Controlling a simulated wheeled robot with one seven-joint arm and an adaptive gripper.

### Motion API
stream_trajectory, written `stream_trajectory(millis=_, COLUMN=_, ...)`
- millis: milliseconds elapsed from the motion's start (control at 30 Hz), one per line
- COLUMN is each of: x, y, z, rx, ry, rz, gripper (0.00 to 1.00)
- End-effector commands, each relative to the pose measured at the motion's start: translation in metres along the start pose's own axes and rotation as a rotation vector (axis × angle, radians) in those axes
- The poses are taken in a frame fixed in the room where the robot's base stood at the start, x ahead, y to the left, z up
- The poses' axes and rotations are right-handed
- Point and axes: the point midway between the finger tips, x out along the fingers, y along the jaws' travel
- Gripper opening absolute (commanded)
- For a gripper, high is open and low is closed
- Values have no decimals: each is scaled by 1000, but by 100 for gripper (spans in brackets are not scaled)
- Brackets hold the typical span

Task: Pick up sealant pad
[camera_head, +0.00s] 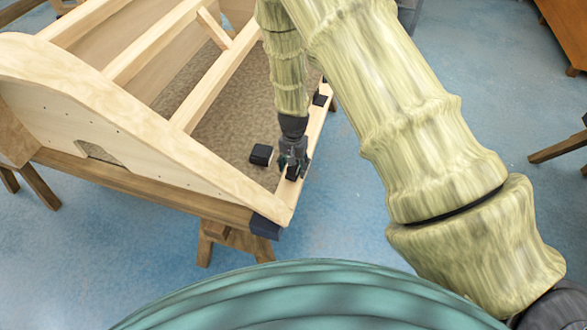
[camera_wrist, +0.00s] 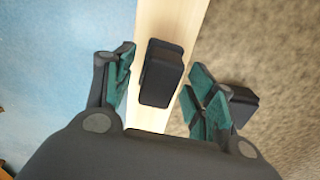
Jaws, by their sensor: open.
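A small black block, likely the sealant pad (camera_wrist: 161,73), lies on a pale wooden rail in the wrist view. In the head view a dark block (camera_head: 292,172) shows at my gripper's tip on the frame's front rail. My gripper (camera_wrist: 162,88) is open, with one green-padded finger on each side of the block. It holds nothing; whether the fingers touch the block I cannot tell. A second black block (camera_head: 261,155) lies on the brown panel, left of my gripper in the head view. It also shows behind the right finger in the wrist view (camera_wrist: 241,104).
The wooden bodyframe (camera_head: 150,125) stands on sawhorses (camera_head: 230,240), with raised beams left of my gripper. More dark blocks sit along the rail, at its near corner (camera_head: 265,226) and farther up (camera_head: 320,100).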

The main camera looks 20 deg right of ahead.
Motion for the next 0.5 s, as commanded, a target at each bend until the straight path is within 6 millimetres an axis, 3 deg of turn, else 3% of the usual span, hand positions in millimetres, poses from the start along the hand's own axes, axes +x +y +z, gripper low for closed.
stream_trajectory(millis=133, x=0, y=0, z=0, rx=0, ry=0, rz=0, gripper=55)
stream_trajectory(millis=400, x=0, y=0, z=0, rx=0, ry=0, rz=0, gripper=6)
stream_trajectory(millis=500, x=0, y=0, z=0, rx=0, ry=0, rz=0, gripper=4)
